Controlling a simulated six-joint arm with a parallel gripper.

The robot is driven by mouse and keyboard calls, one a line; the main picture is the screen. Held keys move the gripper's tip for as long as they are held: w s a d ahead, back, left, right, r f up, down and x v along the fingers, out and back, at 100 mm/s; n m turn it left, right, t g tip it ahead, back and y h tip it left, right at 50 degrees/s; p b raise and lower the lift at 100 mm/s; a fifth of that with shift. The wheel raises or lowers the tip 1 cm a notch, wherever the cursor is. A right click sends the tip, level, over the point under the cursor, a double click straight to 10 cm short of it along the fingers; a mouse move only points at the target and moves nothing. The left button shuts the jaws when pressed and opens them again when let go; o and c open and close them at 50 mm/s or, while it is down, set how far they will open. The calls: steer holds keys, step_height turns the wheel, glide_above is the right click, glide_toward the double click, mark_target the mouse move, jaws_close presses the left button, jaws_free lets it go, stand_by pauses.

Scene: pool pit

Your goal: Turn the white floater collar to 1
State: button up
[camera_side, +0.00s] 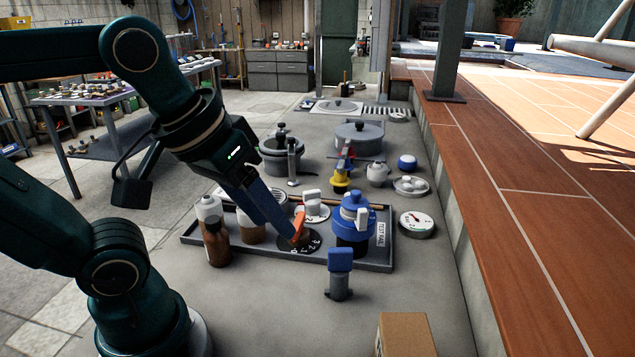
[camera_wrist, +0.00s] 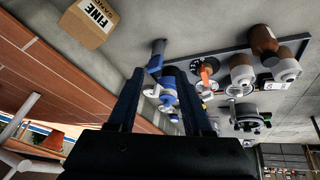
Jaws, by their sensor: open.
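A white, upright collar-like piece (camera_side: 312,197) stands on a pale round dial (camera_side: 318,213) at the back of a grey tray; I take it for the white floater collar. Its marks are too small to read. In front of it is a dark numbered dial (camera_side: 298,243) with an orange lever (camera_side: 299,226), also in the wrist view (camera_wrist: 206,72). My gripper (camera_side: 288,233) comes down from the upper left, its finger overlapping the dark dial in the side view. In the wrist view the two fingers (camera_wrist: 153,75) are apart, with nothing held between them.
A blue-topped floater (camera_side: 352,218) stands right of the dials. Brown-and-white bottles (camera_side: 214,235) stand at the tray's left. A blue-headed valve (camera_side: 340,270) and a cardboard box (camera_side: 405,335) are in front. Pots (camera_side: 360,138) stand behind.

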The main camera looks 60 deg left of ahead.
steer(key=w+r+n+g, duration=0.1)
steer(key=w+r+n, duration=0.3)
steer(key=w+r, duration=0.1)
steer(key=n+g, duration=0.4)
steer(key=n, duration=0.2)
glide_above(363, 210)
step_height(363, 210, down, 8)
steer(key=shift+f, duration=3.05)
jaws_close()
